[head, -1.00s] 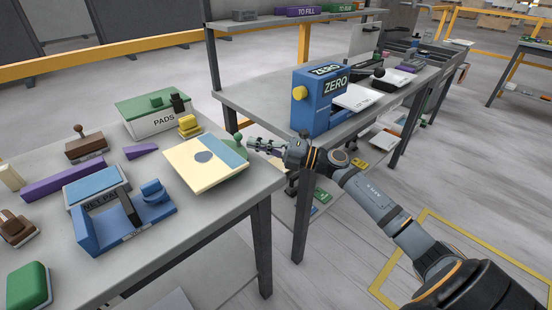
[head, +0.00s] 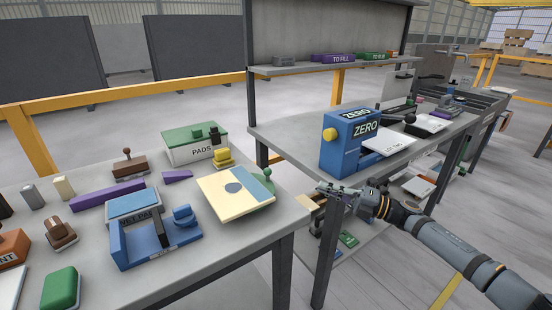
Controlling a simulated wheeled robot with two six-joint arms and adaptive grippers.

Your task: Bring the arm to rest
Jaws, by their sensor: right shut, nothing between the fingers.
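My right gripper (head: 337,190) is shut and empty. It hangs in the gap between the near grey table (head: 225,263) and the far bench, past the near table's right corner. The arm comes in from the lower right. My left gripper is not in view.
On the near table are a cream board (head: 228,205) with a green knob (head: 263,183), a PADS box (head: 194,146), a blue WET PAD stand (head: 160,240) and several stamps. A blue ZERO machine (head: 349,142) stands on the far bench (head: 290,132). Floor shows behind the tables.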

